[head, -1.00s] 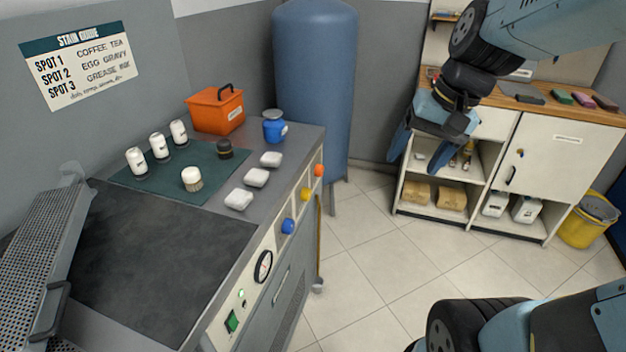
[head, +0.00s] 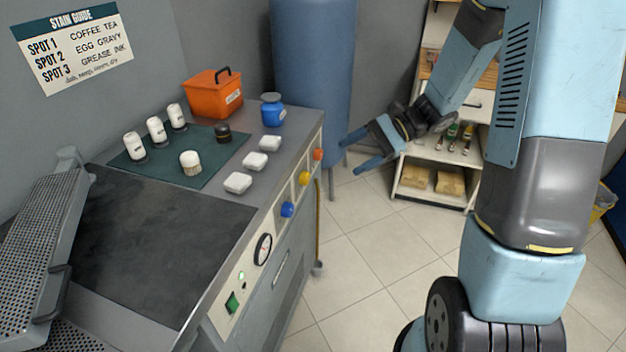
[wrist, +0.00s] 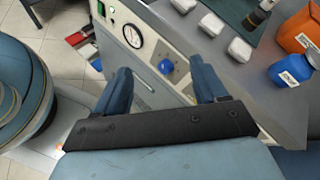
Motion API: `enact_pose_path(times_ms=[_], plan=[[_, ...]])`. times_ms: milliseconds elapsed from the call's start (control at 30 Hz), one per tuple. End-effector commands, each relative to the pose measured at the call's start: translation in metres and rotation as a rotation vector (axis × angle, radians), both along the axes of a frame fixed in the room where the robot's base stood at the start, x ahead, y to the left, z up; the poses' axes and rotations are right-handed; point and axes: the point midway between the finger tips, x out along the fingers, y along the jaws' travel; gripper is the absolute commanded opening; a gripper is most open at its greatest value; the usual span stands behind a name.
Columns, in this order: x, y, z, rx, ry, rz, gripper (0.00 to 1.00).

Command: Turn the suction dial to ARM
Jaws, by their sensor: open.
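Three coloured dials sit on the front panel of the spotting table: blue (head: 287,209), yellow (head: 304,178) and orange (head: 318,154). Their markings are too small to read, so I cannot tell which is the suction dial or where it points. My gripper (head: 352,156) is open and empty, to the right of the panel and apart from it, its fingers aimed left toward the dials. In the wrist view the blue dial (wrist: 166,67) shows between the open fingers, some way beyond them. The yellow and orange dials are not visible there.
A round gauge (head: 263,249) and green switch (head: 232,302) share the panel. White pads (head: 255,162), a blue pot (head: 272,111) and an orange box (head: 213,94) stand on the table. A blue tank (head: 312,80) stands behind; a shelf unit (head: 436,201) is right. Floor between is clear.

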Motion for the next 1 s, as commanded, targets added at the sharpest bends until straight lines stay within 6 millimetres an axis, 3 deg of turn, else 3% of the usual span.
enact_pose_path(times_ms=[600, 800, 1000], plan=[[0.087, -0.013, -0.143, 0.388, 0.370, -0.453, 0.71], [0.100, -0.023, -0.186, 0.464, 0.439, -0.580, 0.71], [0.105, -0.027, -0.205, 0.496, 0.465, -0.635, 0.71]])
